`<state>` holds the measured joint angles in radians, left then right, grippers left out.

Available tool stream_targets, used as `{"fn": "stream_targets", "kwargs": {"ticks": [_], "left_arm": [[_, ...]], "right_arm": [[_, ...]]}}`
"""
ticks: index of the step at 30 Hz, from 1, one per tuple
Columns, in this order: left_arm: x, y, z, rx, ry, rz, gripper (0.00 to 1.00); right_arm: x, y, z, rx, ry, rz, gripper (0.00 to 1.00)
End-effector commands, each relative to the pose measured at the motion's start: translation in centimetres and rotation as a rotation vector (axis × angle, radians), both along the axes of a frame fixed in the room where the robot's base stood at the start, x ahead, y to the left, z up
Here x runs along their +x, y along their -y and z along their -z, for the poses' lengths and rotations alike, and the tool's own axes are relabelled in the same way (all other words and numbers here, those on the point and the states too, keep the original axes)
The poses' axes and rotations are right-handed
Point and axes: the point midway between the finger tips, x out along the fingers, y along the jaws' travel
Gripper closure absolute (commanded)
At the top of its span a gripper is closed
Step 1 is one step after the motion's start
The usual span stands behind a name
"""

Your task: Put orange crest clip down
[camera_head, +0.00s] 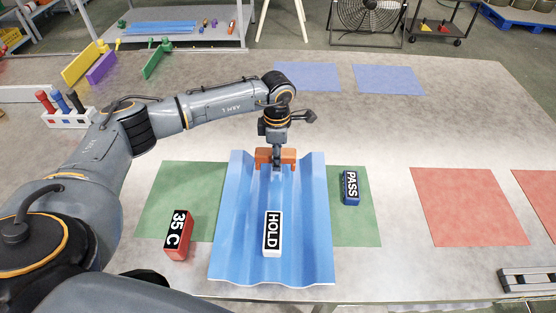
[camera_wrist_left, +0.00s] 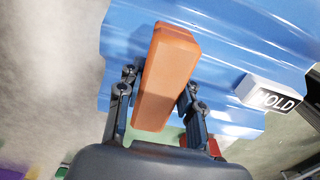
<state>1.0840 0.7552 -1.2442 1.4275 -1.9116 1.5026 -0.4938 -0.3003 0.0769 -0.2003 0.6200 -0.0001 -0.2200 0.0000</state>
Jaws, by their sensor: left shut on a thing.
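The orange crest clip (camera_head: 264,157) is at the far end of the blue corrugated sheet (camera_head: 234,235). My left gripper (camera_head: 276,157) comes down on it from above and is shut on its middle. In the left wrist view the orange crest clip (camera_wrist_left: 168,70) lies between the two fingers of the left gripper (camera_wrist_left: 160,95), with the blue sheet (camera_wrist_left: 225,50) behind it. I cannot tell whether the clip touches the sheet. My right gripper is not in view.
A white HOLD block (camera_head: 272,245) stands on the sheet. A red 35 C block (camera_head: 178,240) and a blue PASS block (camera_head: 350,187) stand either side, on or by the green mat (camera_head: 160,195). Red (camera_head: 465,205) and blue mats (camera_head: 388,80) lie clear. A marker rack (camera_head: 70,118) is at left.

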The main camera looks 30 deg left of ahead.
Motion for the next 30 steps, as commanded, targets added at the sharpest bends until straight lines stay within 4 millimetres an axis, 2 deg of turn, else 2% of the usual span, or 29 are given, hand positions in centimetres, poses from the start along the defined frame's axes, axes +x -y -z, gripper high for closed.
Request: {"fn": "stream_targets", "kwargs": {"ticks": [5, 12, 21, 30], "left_arm": [[0.8, -0.2, 0.9, 0.000, 0.000, 0.000, 0.98], [0.9, -0.2, 3.9, 0.000, -0.001, 0.000, 0.98], [0.9, -0.3, 4.3, 0.000, 0.001, 0.001, 0.98], [0.9, -0.3, 5.3, 0.000, 0.001, 0.000, 0.98]], "right_arm": [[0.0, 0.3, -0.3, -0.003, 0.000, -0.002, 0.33], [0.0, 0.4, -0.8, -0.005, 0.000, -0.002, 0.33], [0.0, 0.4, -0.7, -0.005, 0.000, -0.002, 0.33], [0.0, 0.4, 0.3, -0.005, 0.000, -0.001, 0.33]]}}
